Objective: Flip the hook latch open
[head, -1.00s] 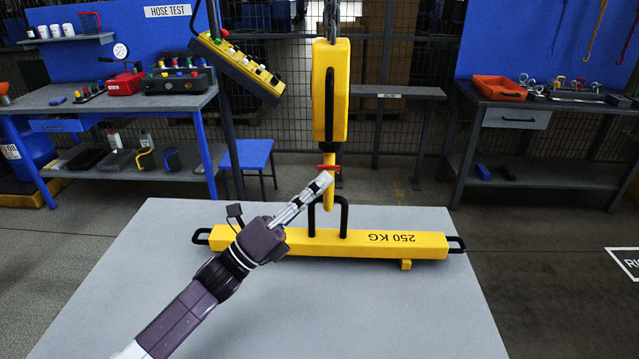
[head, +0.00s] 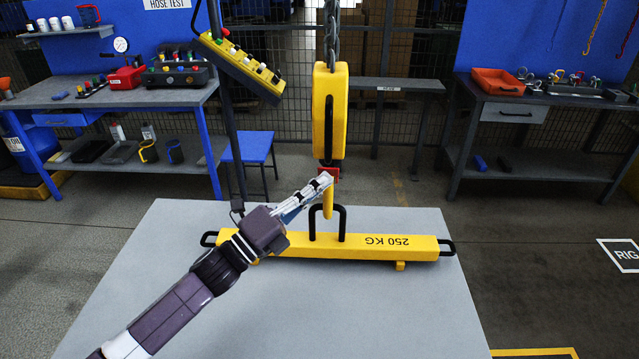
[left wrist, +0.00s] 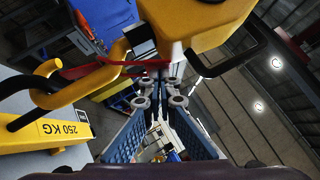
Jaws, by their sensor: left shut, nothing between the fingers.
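A yellow hook (head: 328,203) hangs below a yellow hoist block (head: 330,108). Its small red latch (head: 331,172) sits at the hook's throat. In the left wrist view the latch (left wrist: 100,67) is a long red bar above the hook (left wrist: 85,88). A yellow 250 KG counterweight bar (head: 300,246) lies on the grey table, and its black handle (head: 342,222) stands up by the hook. My left gripper (head: 326,180) is shut and empty, its fingertips right at the latch; it also shows in the left wrist view (left wrist: 160,90). I cannot tell whether they touch.
The grey table (head: 180,260) is otherwise clear. A yellow button pendant (head: 240,68) hangs left of the hoist. Workbenches stand behind at left (head: 110,100) and right (head: 560,100), with a blue stool (head: 250,147) between them.

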